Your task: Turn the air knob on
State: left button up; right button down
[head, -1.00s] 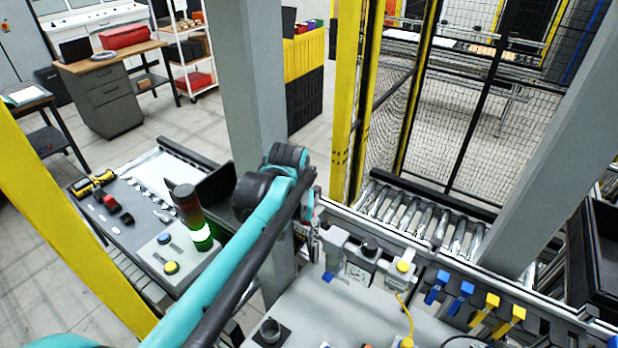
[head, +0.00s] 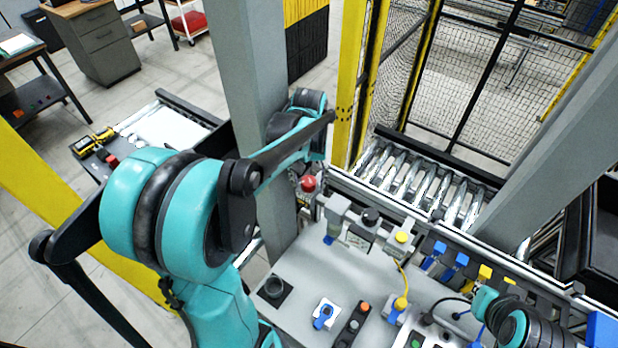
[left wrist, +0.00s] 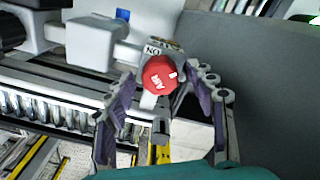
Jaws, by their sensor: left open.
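The red air knob (left wrist: 159,75) faces me in the left wrist view, with white lettering that reads AIR upside down and a small white mark near its edge. A pale plate (left wrist: 153,50) with ON lettering, also upside down, shows just beyond it. My left gripper (left wrist: 160,92) is open, with one finger on each side of the knob and gaps visible between fingers and knob. In the head view the knob (head: 308,184) is a small red disc beside the grey post. My left gripper there (head: 305,168) is small and partly hidden by its arm. My right gripper is not visible.
A grey post (head: 250,80) stands close behind my left arm. A grey panel (head: 300,265) with connectors, plugs and a yellow cable lies right of the knob. A roller conveyor (head: 420,185) runs behind it. Part of my right arm (head: 515,320) shows at bottom right.

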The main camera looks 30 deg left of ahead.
pick_arm(q)
jog(key=shift+f, duration=0.1)
jog(key=shift+c, duration=0.4)
jog(key=c, duration=1.1)
jog(key=shift+n, duration=0.3)
jog(key=n+b, duration=0.1)
jog(key=n, duration=0.2)
jog(key=shift+n, duration=0.3)
jog(key=n+b, duration=0.1)
jog(key=n, duration=0.3)
jog(key=n+b, duration=0.1)
jog(key=n, duration=0.4)
jog(key=n+b, duration=0.1)
jog(key=n, duration=0.3)
jog(key=shift+a+n, duration=0.1)
jog(key=shift+n, duration=0.3)
